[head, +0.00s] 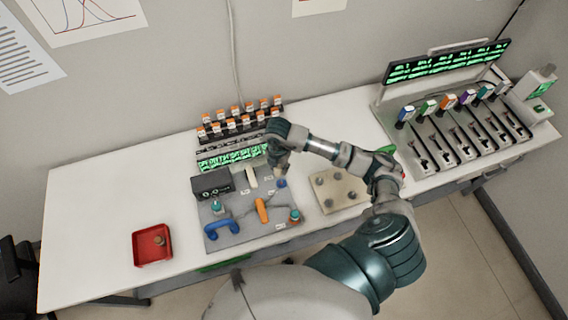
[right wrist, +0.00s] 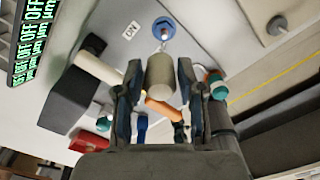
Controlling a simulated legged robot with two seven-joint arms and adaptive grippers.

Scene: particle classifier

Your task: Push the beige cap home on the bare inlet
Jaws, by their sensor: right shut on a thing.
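My right gripper (head: 279,166) reaches over the back right of the grey panel (head: 242,229) in the head view. In the right wrist view, its two fingers are shut on the beige cap (right wrist: 160,72), a short cylinder. The blue inlet (head: 281,183) is just below the gripper in the head view. It also shows in the right wrist view (right wrist: 164,27), just past the cap's far end, with a small pale tip at its centre. Whether cap and inlet touch, I cannot tell. The cap is not clearly visible in the head view. My left gripper is not in view.
The panel carries a blue handle (head: 221,227), an orange lever (head: 262,210), a cream lever (head: 251,177), a black box (head: 212,184) and teal-topped fittings (head: 295,214). A beige board (head: 352,202) with grey knobs lies right; a red tray (head: 138,251) lies left.

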